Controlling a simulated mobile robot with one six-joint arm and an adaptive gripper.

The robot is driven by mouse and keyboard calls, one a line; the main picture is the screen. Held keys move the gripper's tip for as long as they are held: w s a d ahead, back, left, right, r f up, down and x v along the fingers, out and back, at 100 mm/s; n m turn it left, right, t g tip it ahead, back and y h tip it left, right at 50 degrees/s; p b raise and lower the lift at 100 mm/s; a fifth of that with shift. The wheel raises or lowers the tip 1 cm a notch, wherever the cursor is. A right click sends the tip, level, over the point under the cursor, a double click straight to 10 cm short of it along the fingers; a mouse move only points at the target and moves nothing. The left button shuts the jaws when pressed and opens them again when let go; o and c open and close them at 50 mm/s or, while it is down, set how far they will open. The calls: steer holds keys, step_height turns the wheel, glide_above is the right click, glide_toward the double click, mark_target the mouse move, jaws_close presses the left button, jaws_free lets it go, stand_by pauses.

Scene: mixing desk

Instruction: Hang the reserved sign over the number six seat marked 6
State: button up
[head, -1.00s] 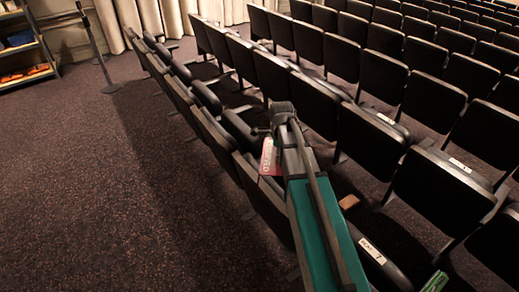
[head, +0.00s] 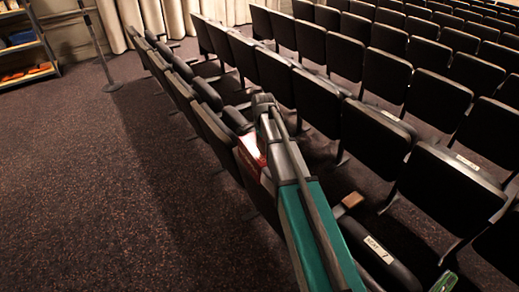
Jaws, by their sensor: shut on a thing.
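The reserved sign (head: 250,154), a red and white panel, shows just left of my arm in the head view, at the top edge of a front-row seat back. My gripper (head: 264,108) is at the far end of my arm, shut on the sign; its fingers are mostly hidden by the wrist. I cannot tell whether the sign touches the seat back. A seat with a white label (head: 378,248), which seems to read 7, is right of my arm. The 6 mark is not visible; my arm covers part of the row.
A brown block (head: 352,200) and a green item (head: 444,282) lie among the near seats. More dark seat rows (head: 375,135) fill the right. Open carpet (head: 80,190) lies left. A post (head: 100,50) and shelf (head: 25,45) stand at the back left.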

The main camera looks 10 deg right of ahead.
steer(key=shift+w+a+f+n, duration=0.5)
steer(key=shift+w+n, duration=0.1)
steer(key=shift+w, duration=0.1)
step_height(320, 180, down, 16)
steer(key=b, duration=1.6)
steer(key=shift+b, duration=0.3)
steer(key=o, duration=1)
steer(key=shift+r, duration=0.1)
